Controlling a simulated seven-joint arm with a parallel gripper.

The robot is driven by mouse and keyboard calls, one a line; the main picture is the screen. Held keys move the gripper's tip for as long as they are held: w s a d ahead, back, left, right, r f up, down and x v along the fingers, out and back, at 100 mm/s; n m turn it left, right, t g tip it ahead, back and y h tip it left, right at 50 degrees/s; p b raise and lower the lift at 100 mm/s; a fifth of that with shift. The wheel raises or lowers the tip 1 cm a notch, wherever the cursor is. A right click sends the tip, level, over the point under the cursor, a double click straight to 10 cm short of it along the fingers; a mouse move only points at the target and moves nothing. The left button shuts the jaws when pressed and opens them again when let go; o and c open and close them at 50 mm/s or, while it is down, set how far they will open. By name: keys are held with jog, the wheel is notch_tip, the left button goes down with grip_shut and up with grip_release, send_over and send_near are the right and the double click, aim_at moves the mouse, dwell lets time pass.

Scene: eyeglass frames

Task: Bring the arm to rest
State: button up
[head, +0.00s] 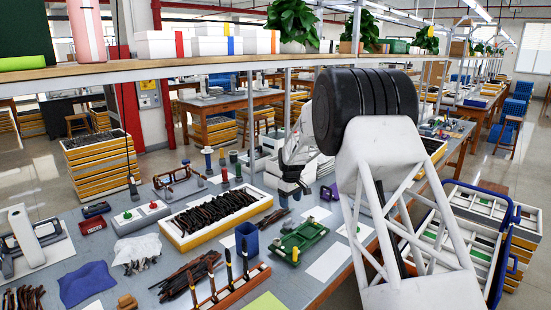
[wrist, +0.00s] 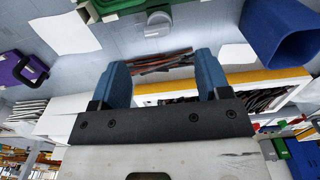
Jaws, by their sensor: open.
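My gripper (head: 291,188) hangs above the workbench, partly hidden behind my own arm in the head view. In the wrist view my gripper (wrist: 162,66) has its two blue fingers spread wide apart, with nothing held between them. A small bundle of dark brown eyeglass parts (head: 273,218) lies on the bench close below the gripper. The bundle (wrist: 165,58) shows between the fingers in the wrist view, apart from them as far as I can see.
A yellow-sided tray (head: 178,240) of dark frames lies left of the gripper. A blue bin (head: 247,238) and a green tray (head: 299,239) stand in front. A purple object (wrist: 22,68) is near the wrist view's left edge. A shelf (head: 200,67) crosses above the bench.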

jog(key=s+d+r+m, duration=0.1)
jog(key=s+d+r, duration=0.2)
jog(key=s+r, duration=0.55)
jog(key=s+d+r+m+t, duration=0.15)
jog(key=s+r, duration=0.35)
jog(key=s, duration=0.7)
jog(key=s+d+r+m, duration=0.2)
jog(key=s+d+r, duration=0.1)
jog(key=s+r, duration=0.55)
jog(key=s+d+f+m, duration=0.2)
jog(key=s, duration=1.6)
jog(key=s+d+f+m, duration=0.1)
jog(key=s+d+m, duration=0.1)
jog(key=s, duration=1.7)
jog(key=shift+s+f+t, duration=0.25)
jog(key=shift+f+t, duration=0.1)
jog(key=shift+t, duration=0.1)
